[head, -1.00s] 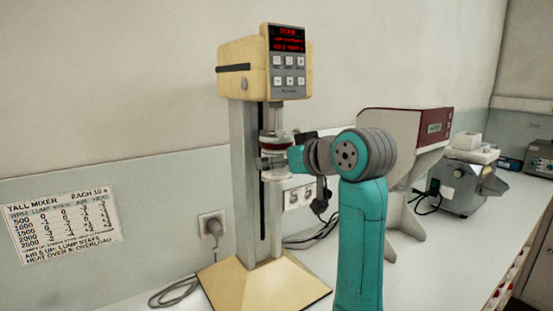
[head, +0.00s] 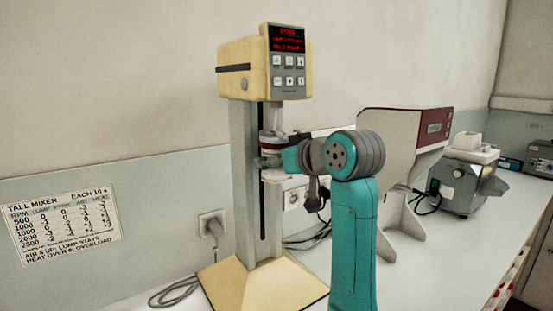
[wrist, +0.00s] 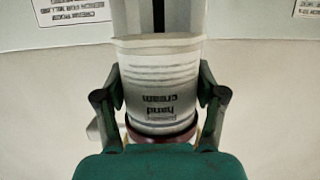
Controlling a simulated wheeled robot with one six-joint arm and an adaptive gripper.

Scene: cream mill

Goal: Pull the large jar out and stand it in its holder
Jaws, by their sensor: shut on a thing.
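The large jar (wrist: 158,75) is white with "hand cream" lettering that reads upside down in the wrist view, and it has a dark red band at its near end. In the head view the jar (head: 272,177) is upright in front of the column of the tall mixer (head: 245,70), below the mixer's head, and largely hidden by my gripper. My gripper (wrist: 160,98) is shut on the jar, one finger on each side. In the head view my gripper (head: 272,161) is at the column. I cannot make out a jar holder.
A red and grey machine (head: 405,150) stands to the right of my arm, with a grey device (head: 465,175) beyond it. Cables lie on the white bench behind the mixer base (head: 262,285). A paper chart (head: 65,228) hangs on the left wall.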

